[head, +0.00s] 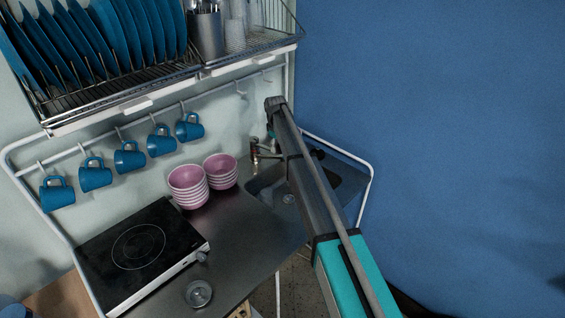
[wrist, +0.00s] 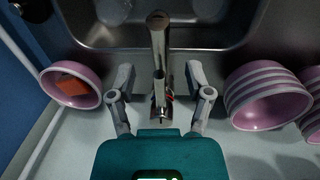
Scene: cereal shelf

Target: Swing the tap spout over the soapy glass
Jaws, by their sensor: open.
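The metal tap (wrist: 160,40) shows in the wrist view, its spout pointing up the picture over the sink (wrist: 205,38). My gripper (wrist: 158,74) is open, with one finger on each side of the tap and gaps between. A faint clear glass (wrist: 112,11) is in the sink at the top left, left of the spout end; another pale round shape is at the top right. I cannot tell which is soapy. In the head view the tap (head: 254,151) stands behind the sink, and my arm hides most of my gripper.
Stacked pink bowls (wrist: 268,95) stand right of my gripper; a pink bowl (wrist: 57,78) holding an orange-red block (wrist: 72,86) is at left. Blue mugs (head: 129,157) hang under the dish rack (head: 130,90). A black hob (head: 140,248) is on the counter.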

